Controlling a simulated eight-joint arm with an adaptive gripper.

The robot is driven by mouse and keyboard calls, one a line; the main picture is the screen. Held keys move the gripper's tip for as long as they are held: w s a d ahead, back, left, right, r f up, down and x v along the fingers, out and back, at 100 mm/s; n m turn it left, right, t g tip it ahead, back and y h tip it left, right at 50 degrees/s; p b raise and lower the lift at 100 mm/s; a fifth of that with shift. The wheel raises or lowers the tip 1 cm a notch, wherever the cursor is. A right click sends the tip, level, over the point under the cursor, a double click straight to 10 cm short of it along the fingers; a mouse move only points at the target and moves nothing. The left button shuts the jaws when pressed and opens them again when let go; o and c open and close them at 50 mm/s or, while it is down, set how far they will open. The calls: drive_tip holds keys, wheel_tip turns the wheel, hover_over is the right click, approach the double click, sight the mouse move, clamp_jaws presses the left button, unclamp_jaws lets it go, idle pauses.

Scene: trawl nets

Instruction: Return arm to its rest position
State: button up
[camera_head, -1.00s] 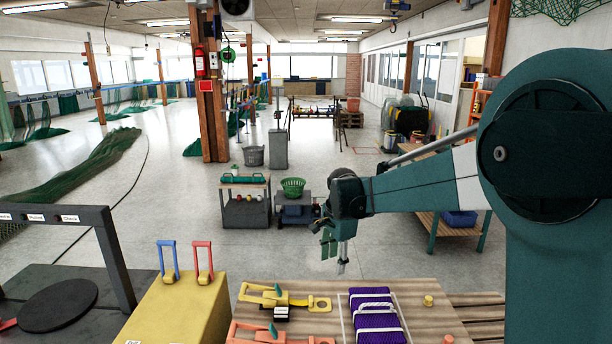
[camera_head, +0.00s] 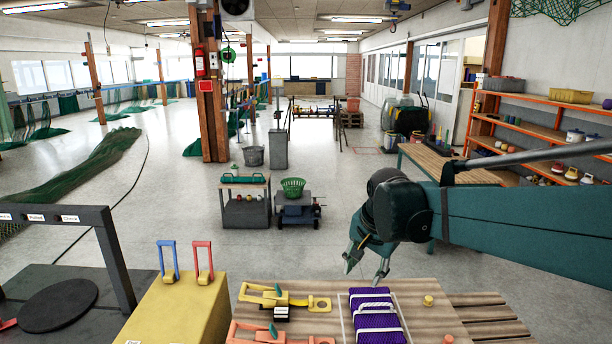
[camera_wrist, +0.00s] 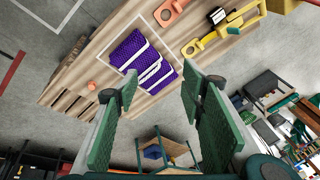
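My gripper (camera_head: 364,270) is at the end of my dark green arm, in the air just beyond the far edge of the wooden bench (camera_head: 262,290). Its two fingers are apart, with nothing between them. In the wrist view, my gripper (camera_wrist: 160,88) shows its green finger pads apart and empty, and the purple bundle (camera_wrist: 131,49) with white straps lies below and ahead. In the head view the purple bundle (camera_head: 376,322) lies flat on the bench, inside a thin white outline.
A yellow tool (camera_head: 262,296) and an orange tool (camera_head: 250,333) lie on the bench. A yellow box (camera_head: 180,312) with blue and red handles stands left. A dark frame (camera_head: 112,255) is farther left. Orange shelves (camera_head: 515,97) stand behind my arm. Open floor lies beyond the bench.

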drive_tip(key=s+d+f+n+t, duration=0.1)
drive_tip(key=s+d+f+n, duration=0.1)
drive_tip(key=s, duration=1)
drive_tip(key=s+d+f+n+t, duration=0.2)
drive_tip(key=s+d+n, duration=0.2)
drive_tip(key=s, duration=0.9)
drive_tip(key=shift+s+d+n, duration=0.15)
drive_tip(key=shift+s+n, duration=0.15)
drive_tip(key=shift+n, duration=0.8)
